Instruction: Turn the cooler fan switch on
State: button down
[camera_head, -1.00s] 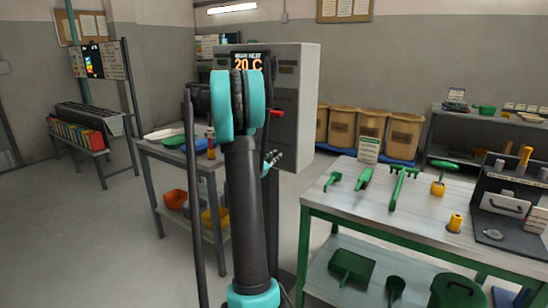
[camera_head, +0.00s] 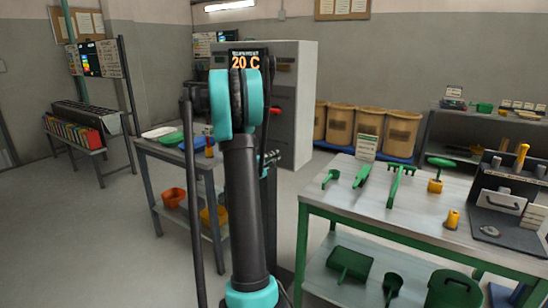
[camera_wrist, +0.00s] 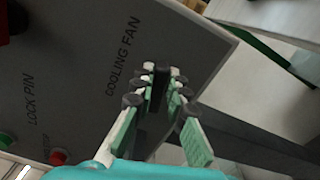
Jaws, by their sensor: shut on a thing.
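The cooling fan switch (camera_wrist: 161,84) is a dark upright lever on the grey panel (camera_wrist: 75,75) in the wrist view, beside the printed COOLING FAN label (camera_wrist: 123,57). My gripper (camera_wrist: 160,88) has its pale green, black-jointed fingers on both sides of the lever and is shut on it. The fingers hide part of the switch, and I cannot tell its setting. In the head view the grey cabinet (camera_head: 296,105) stands behind my arm, which covers much of its front. Its display (camera_head: 245,62) reads 20 C.
The panel also bears a LOCK PIN label (camera_wrist: 33,100), a red button (camera_wrist: 58,157) and a green button (camera_wrist: 7,140). A green-framed table (camera_head: 335,205) with tools stands at right. A small table (camera_head: 150,160) stands left of my arm. Open floor lies at left.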

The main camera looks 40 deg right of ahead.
jog(key=shift+s+f+m, duration=0.1)
jog(key=shift+f+m, duration=0.1)
jog(key=shift+m, duration=1.3)
jog(key=c, duration=1.5)
grip_release()
jog(key=shift+c, duration=0.2)
jog(key=v, duration=1.2)
